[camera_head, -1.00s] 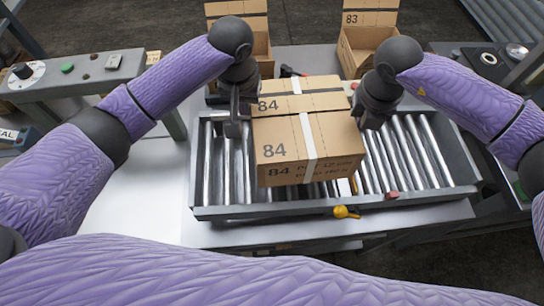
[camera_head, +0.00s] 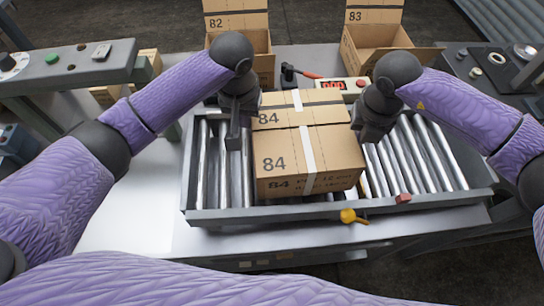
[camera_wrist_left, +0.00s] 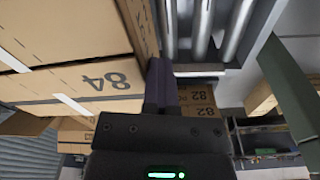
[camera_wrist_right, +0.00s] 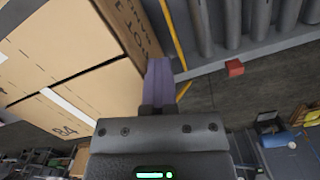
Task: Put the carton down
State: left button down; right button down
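The brown carton marked 84 (camera_head: 330,155), with a white tape strip, is upright over the roller conveyor (camera_head: 205,180), between my two grippers. Its underside is hidden, so I cannot tell whether it touches the rollers. My left gripper (camera_head: 238,135) is at its left side and my right gripper (camera_head: 368,132) at its right side. In the left wrist view the shut fingers (camera_wrist_left: 161,85) lie along the carton wall (camera_wrist_left: 60,75). In the right wrist view the shut fingers (camera_wrist_right: 157,82) lie against the opposite wall (camera_wrist_right: 122,30).
Open cartons marked 82 (camera_head: 236,20) and 83 (camera_head: 372,17) stand behind. A red-digit display (camera_head: 342,85) and a red-handled lever (camera_head: 303,73) are behind the conveyor. Rollers at right are bare.

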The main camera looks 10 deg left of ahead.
pick_arm(q)
jog(key=shift+a+r, duration=0.1)
jog(key=shift+a, duration=0.1)
jog(key=c, duration=1.2)
grip_release()
jog(key=shift+a, duration=0.45)
jog(key=o, duration=0.3)
jog(key=shift+s+a, duration=0.1)
jog(key=shift+a, duration=0.05)
pick_arm(e)
jog(key=shift+d+r, duration=0.15)
jog(key=shift+d, duration=0.65)
jog(key=c, duration=0.9)
grip_release()
jog(key=shift+d, duration=0.1)
pick_arm(q)
jog(key=o, duration=0.8)
jog(key=shift+a, duration=0.1)
